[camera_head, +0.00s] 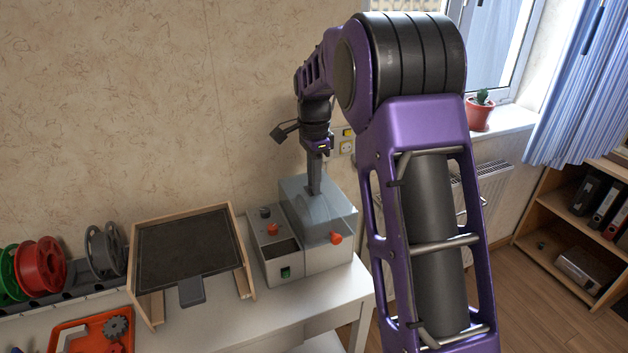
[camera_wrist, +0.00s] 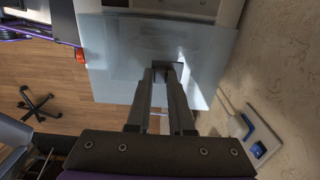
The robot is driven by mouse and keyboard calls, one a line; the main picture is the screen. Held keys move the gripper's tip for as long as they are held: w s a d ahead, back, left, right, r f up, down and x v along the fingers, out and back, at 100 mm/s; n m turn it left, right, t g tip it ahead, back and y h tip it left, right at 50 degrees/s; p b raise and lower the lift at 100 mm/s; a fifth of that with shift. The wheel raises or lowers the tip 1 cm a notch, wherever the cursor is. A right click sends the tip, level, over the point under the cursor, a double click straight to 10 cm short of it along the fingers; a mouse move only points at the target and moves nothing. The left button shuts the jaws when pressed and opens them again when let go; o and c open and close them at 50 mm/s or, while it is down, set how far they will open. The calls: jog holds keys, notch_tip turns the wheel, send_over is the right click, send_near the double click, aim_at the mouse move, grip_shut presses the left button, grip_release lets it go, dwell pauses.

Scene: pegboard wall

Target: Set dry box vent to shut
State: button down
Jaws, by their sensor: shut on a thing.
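The dry box (camera_head: 318,260) is a grey-white box on the table, with a see-through bluish lid (camera_head: 328,212). The lid also fills the upper middle of the wrist view (camera_wrist: 125,60). My gripper (camera_head: 315,188) points down onto the top of the lid. In the wrist view my gripper (camera_wrist: 166,72) has its fingers close together at a small dark vent piece (camera_wrist: 178,66) on the lid, and is shut on it. The fingers hide most of this piece, so I cannot tell the vent's setting.
An orange-red knob (camera_head: 336,238) sticks out of the box's front. Left of the lid is a panel with a red knob (camera_head: 272,229) and a green switch (camera_head: 286,272). A dark-topped wooden frame (camera_head: 190,250), spools (camera_head: 40,265) and an orange tray (camera_head: 75,335) stand further left. A wall socket (camera_head: 346,147) is behind.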

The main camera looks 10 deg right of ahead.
jog(key=shift+w+r+p, duration=0.15)
jog(key=shift+w+p, duration=0.05)
jog(key=shift+p, duration=0.15)
jog(key=shift+w+a+p, duration=0.25)
jog(key=shift+w+p, duration=0.6)
jog(key=shift+p, duration=0.05)
jog(key=shift+w, duration=0.35)
jog(key=c, duration=0.8)
grip_release()
notch_tip(320, 180, up, 17)
jog(key=p, duration=0.3)
